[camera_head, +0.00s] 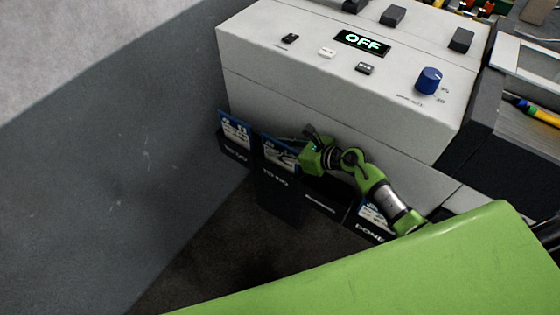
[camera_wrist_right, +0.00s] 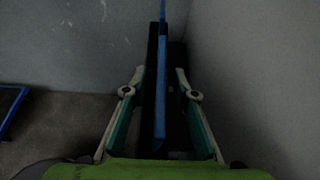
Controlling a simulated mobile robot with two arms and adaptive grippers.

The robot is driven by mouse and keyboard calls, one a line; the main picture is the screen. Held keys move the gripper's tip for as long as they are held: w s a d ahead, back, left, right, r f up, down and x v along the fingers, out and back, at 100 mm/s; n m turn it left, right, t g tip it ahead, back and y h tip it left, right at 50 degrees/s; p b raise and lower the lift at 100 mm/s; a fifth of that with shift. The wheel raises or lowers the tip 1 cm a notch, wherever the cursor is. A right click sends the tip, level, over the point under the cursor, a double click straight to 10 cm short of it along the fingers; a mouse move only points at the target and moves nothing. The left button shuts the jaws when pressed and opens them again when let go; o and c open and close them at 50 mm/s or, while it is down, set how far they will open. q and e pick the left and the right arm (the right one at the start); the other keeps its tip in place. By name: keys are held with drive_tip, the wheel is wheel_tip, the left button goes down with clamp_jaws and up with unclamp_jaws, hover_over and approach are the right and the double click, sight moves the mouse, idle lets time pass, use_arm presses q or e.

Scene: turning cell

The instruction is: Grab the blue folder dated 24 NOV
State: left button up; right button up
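A blue folder with a pale label (camera_head: 279,153) stands in the middle-left pocket of the rack, which is marked TO DO. Another blue folder (camera_head: 235,130) stands in the pocket to its left, and a third (camera_head: 374,216) is in the DONE pocket. The dates are too small to read. My right gripper (camera_head: 292,148) is at the middle-left folder. In the right wrist view, a blue folder (camera_wrist_right: 161,100) stands edge-on between the fingers of my right gripper (camera_wrist_right: 159,82). The fingers are open, with a gap on each side. My left gripper is out of view.
The dark rack (camera_head: 318,201) hangs along the front of a pale machine housing (camera_head: 300,60) with an OFF display (camera_head: 362,41) and a blue knob (camera_head: 428,80). A grey wall (camera_head: 110,160) is close on the left. An empty-looking pocket lies between the folders and DONE.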

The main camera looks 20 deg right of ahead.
clamp_jaws()
drive_tip(key=shift+r, duration=0.1)
